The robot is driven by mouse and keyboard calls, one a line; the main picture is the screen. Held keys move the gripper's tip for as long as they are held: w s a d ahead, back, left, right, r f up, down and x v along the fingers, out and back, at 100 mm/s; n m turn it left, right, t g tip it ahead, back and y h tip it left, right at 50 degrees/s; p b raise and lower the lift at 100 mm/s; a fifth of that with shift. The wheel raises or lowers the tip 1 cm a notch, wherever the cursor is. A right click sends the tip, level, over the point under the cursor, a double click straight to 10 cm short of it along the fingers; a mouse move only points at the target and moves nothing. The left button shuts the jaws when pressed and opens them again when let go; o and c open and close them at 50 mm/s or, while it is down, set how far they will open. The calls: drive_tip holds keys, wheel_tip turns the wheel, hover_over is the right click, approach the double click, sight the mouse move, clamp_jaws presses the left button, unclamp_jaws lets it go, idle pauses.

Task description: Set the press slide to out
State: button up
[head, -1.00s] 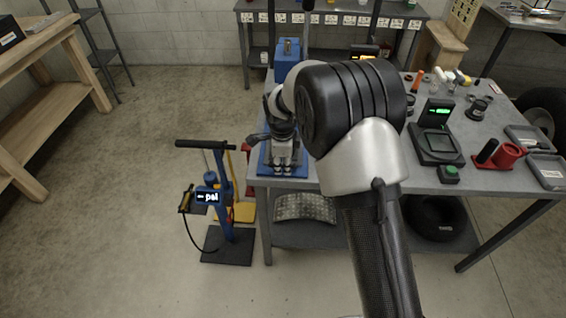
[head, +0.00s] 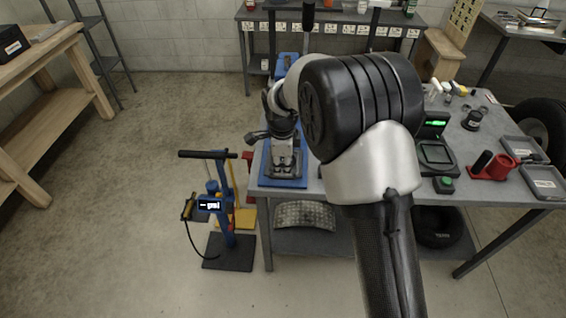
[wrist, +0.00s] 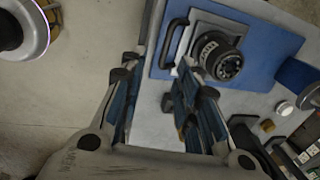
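The press has a blue base plate (head: 268,180) at the left front corner of the metal table, with a blue body (head: 288,65) behind my arm. In the wrist view, the blue plate (wrist: 262,62) carries a grey square slide plate (wrist: 207,24) with a round black part (wrist: 222,60) and a black bar handle (wrist: 172,42) on its left edge. My gripper (wrist: 158,70) is open and empty, its fingers apart near the handle. I cannot tell whether a finger touches the handle. In the head view my gripper (head: 284,150) hangs over the press front and hides much of the slide.
A blue floor pump (head: 222,205) stands on the floor left of the table. A scale (head: 436,155), a green button (head: 443,184), a red holder (head: 492,165) and grey trays (head: 543,182) occupy the table's right side. Open floor lies left of the pump.

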wheel_tip(320, 180, up, 11)
drive_tip(key=s+p, duration=0.2)
drive_tip(key=p, duration=0.4)
idle(0.7)
drive_tip(key=shift+r, duration=0.15)
wheel_tip(320, 180, up, 12)
drive_tip(key=s, duration=0.2)
drive_tip(key=shift+s+f, duration=0.15)
drive_tip(key=shift+f, duration=0.05)
idle(0.5)
drive_tip(key=s+d+r+n+t+b, duration=0.15)
drive_tip(key=s+d+r+n, duration=0.35)
drive_tip(key=s+d+n, duration=0.55)
drive_tip(key=s+d+f+n+b, duration=0.1)
drive_tip(key=s+n, duration=0.3)
drive_tip(key=s, duration=0.6)
drive_tip(key=s+d+f+n+t+b, duration=0.1)
drive_tip(key=s+d+f+n, duration=0.2)
drive_tip(key=s, duration=0.6)
drive_tip(key=shift+s+d+f+n+b, duration=0.3)
drive_tip(key=shift+s+d+f+n, duration=0.1)
drive_tip(key=shift+d+f, duration=0.45)
